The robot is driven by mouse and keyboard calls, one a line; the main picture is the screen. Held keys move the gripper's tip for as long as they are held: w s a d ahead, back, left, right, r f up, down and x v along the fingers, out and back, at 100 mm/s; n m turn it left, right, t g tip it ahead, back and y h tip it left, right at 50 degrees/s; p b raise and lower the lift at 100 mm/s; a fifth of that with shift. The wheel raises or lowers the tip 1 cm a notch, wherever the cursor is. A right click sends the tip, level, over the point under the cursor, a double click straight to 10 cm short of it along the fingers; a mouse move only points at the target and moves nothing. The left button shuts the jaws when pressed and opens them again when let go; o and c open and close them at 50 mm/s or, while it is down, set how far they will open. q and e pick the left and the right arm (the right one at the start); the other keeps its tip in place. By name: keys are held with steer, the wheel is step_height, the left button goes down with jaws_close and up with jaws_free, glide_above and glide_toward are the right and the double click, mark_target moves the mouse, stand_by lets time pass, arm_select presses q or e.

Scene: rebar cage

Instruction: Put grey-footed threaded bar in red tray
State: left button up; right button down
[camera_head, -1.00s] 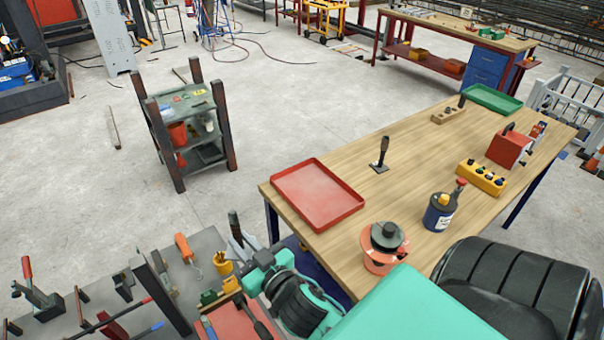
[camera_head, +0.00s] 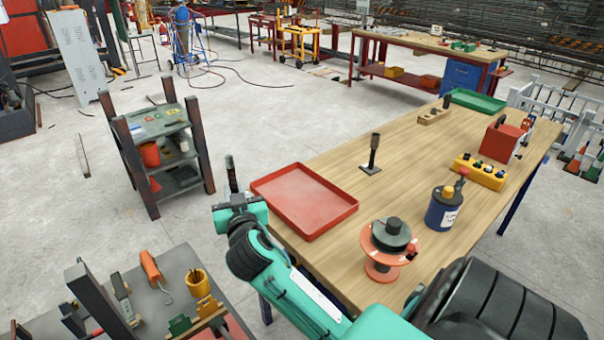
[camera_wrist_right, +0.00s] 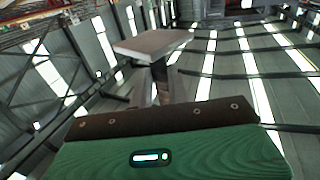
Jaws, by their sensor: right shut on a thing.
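My right gripper (camera_head: 236,201) is in the air just left of the red tray (camera_head: 264,203), beyond the table's left edge. It is shut on the grey-footed threaded bar (camera_head: 231,174), which shows as a dark upright piece above the jaws. In the right wrist view the bar (camera_wrist_right: 161,88) ends in a flat light-grey foot plate (camera_wrist_right: 150,44); the jaws hide part of the bar. The red tray lies flat on the table's near left corner and is empty. A similar bar with a dark foot (camera_head: 371,155) stands upright on the table, right of the tray. My left gripper is not in view.
An orange spool (camera_head: 381,272), a blue can (camera_head: 443,210) and a yellow block (camera_head: 480,170) stand on the wooden table (camera_head: 330,255). A green tray (camera_head: 475,101) lies at its far end. A shelf rack (camera_head: 160,150) and a tool-covered surface (camera_head: 165,275) are at left.

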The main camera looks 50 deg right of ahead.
steer(key=w+d+r+m+g+h+b, duration=0.1)
steer(key=d+r+m+g+h+b, duration=0.2)
steer(key=d+m+g+h+b, duration=1)
steer(key=d+f+n+y+p, duration=0.1)
steer(key=f+p, duration=0.2)
steer(key=f, duration=0.2)
steer(key=d+f+n+t+y+p, duration=0.1)
steer(key=d+f+p, duration=0.1)
steer(key=f, duration=0.3)
steer(key=d+f+n+t+y+p, duration=0.1)
steer(key=d+f+y+p, duration=0.1)
steer(key=f+p, duration=0.2)
steer(key=shift+w+d+f+n, duration=0.2)
steer(key=shift+f+n, duration=0.2)
steer(key=shift+f, duration=0.35)
step_height(320, 180, down, 4)
steer(key=shift+f+p, duration=0.15)
steer(key=shift+p, duration=0.2)
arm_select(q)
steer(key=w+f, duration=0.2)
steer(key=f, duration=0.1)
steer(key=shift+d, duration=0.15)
